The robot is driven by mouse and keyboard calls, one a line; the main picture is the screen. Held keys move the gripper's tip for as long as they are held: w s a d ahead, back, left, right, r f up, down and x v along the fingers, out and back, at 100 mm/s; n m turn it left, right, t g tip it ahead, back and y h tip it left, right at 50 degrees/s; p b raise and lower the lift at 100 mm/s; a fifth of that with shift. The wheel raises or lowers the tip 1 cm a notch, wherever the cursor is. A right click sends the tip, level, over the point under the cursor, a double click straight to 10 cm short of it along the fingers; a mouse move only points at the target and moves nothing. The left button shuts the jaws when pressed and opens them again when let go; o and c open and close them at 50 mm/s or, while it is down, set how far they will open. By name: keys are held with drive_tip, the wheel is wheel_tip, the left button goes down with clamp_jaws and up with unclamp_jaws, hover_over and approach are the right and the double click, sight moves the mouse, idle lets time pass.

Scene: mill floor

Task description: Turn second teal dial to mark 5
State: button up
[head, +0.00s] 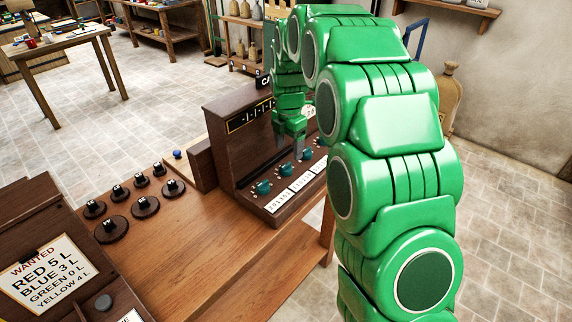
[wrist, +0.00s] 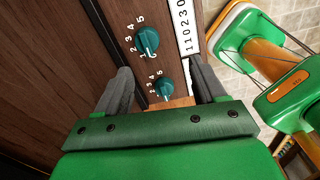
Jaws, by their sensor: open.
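Several teal dials sit in a row on the sloped front of a dark wooden console (head: 228,117). In the head view I see the nearest dial (head: 263,187), the second from the near end (head: 285,170) and a third (head: 307,155). My gripper (head: 290,146) hangs open and empty above the row. In the wrist view one dial (wrist: 164,88) lies between the fingers (wrist: 165,85) in the picture, and a larger-looking dial (wrist: 147,42) lies beyond them. Numbers ring both dials. I cannot tell which dial in the row each is.
White number cards (head: 278,203) lie below the dials. A wooden bench (head: 190,250) holds several black round weights (head: 145,205) and a blue knob (head: 177,153). A "WANTED" sign (head: 45,275) stands at left. My green arm hides the console's right side.

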sight(286, 164)
drive_tip(key=shift+w+a+f+n, duration=0.15)
drive_tip(key=shift+w+f+n, duration=0.1)
drive_tip(key=shift+w, duration=0.2)
drive_tip(key=shift+w+a+f+n, duration=0.15)
drive_tip(key=shift+w+f+n, duration=0.1)
drive_tip(key=shift+w, duration=0.15)
drive_tip(key=shift+w+f, duration=0.15)
drive_tip(key=shift+f, duration=3.8)
drive_tip(key=shift+c, duration=0.3)
drive_tip(key=c, duration=1)
